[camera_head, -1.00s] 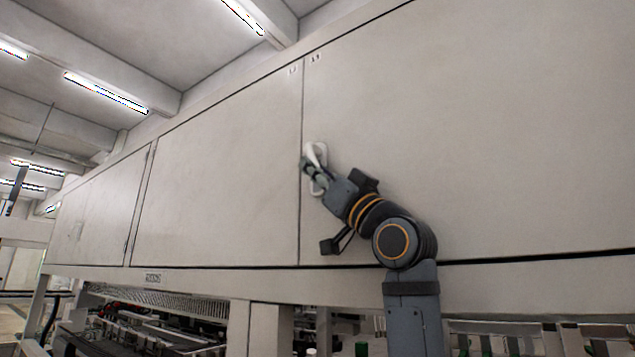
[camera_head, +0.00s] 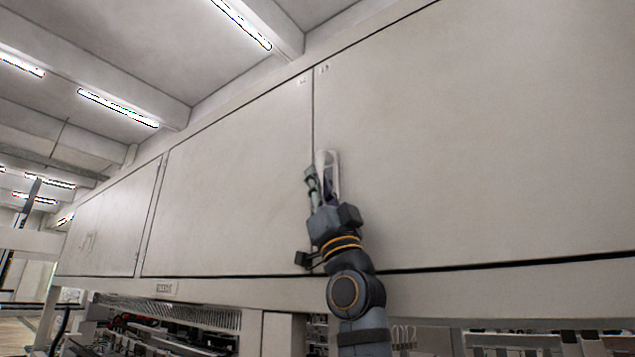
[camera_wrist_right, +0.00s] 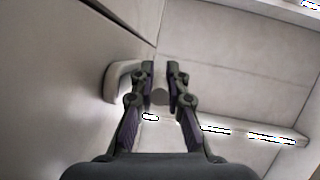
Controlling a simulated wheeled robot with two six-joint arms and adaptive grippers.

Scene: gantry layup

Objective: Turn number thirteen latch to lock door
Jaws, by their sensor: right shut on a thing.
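The white latch handle (camera_head: 332,166) sits on the right cabinet door (camera_head: 480,150), close to its left edge. My right gripper (camera_head: 318,172) is shut on the latch, with its fingers pointing up along the door face. In the right wrist view the pale curved handle (camera_wrist_right: 118,80) comes from the door at left and passes behind the left finger. The fingers of the right gripper (camera_wrist_right: 161,72) stand some way apart there, with a pale rounded piece low between them. The gripper hides part of the handle. My left gripper is not in view.
A narrow seam separates the right door from the neighbouring door (camera_head: 235,180) at left. Small marks, too small to read, sit at the top by the seam. The frame rail (camera_head: 210,293) runs below the doors, with machinery beneath. The door face around the gripper is clear.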

